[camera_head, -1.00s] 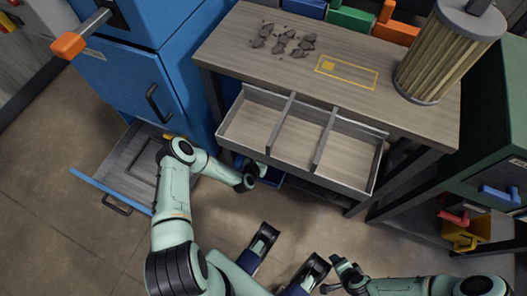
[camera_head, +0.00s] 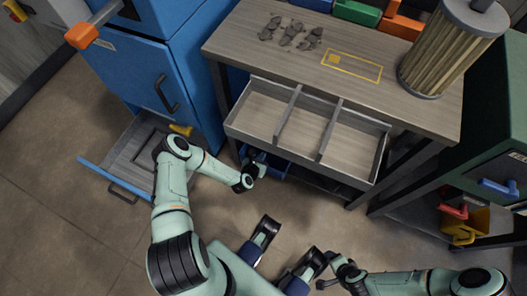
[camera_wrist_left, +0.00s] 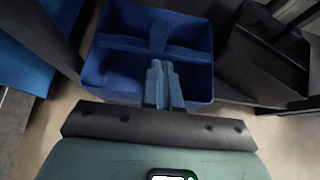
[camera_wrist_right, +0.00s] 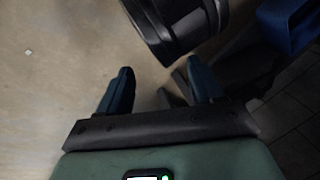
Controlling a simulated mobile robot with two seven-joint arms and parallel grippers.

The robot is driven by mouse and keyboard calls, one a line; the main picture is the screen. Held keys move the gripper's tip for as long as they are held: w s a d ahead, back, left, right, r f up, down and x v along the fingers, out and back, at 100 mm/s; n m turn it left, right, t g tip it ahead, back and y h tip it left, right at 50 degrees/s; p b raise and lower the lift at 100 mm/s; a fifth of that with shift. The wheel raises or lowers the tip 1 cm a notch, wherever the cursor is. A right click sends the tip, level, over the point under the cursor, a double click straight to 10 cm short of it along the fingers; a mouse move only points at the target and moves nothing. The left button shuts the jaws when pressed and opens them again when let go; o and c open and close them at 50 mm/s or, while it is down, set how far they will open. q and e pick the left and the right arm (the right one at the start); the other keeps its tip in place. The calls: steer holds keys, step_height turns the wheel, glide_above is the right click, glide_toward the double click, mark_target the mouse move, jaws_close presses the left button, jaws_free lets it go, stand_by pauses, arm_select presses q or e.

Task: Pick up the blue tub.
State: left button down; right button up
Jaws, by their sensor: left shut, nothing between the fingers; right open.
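The blue tub (camera_wrist_left: 103,62) has an open top with a blue bar across its middle, and it fills the upper part of the left wrist view. In the head view only a small part of the tub (camera_head: 276,173) shows, low beneath the table's drawer. My left gripper (camera_head: 260,163) is beside it; in the left wrist view its shut fingers (camera_wrist_left: 163,68) overlap the tub's interior and near wall. Nothing shows between them, and I cannot tell whether they touch the tub. My right gripper (camera_wrist_right: 159,62) is open and empty, away from the tub.
The open three-compartment drawer (camera_head: 292,148) hangs above the tub, under a table (camera_head: 240,45) bearing grey lumps and a pleated cylinder (camera_head: 443,55). A blue cabinet (camera_head: 140,75) with a pulled-out lower drawer (camera_head: 128,150) stands left. A dark bin (camera_wrist_left: 262,50) is right of the tub.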

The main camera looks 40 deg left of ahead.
arm_select(q)
steer(key=s+d+p, duration=0.1)
steer(key=s, duration=0.6)
steer(key=shift+d, duration=0.35)
arm_select(e)
steer(key=shift+s+a+r+g, duration=0.3)
steer(key=shift+s+a+r, duration=0.25)
steer(key=shift+s+r, duration=0.2)
arm_select(q)
steer(key=shift+s, duration=0.1)
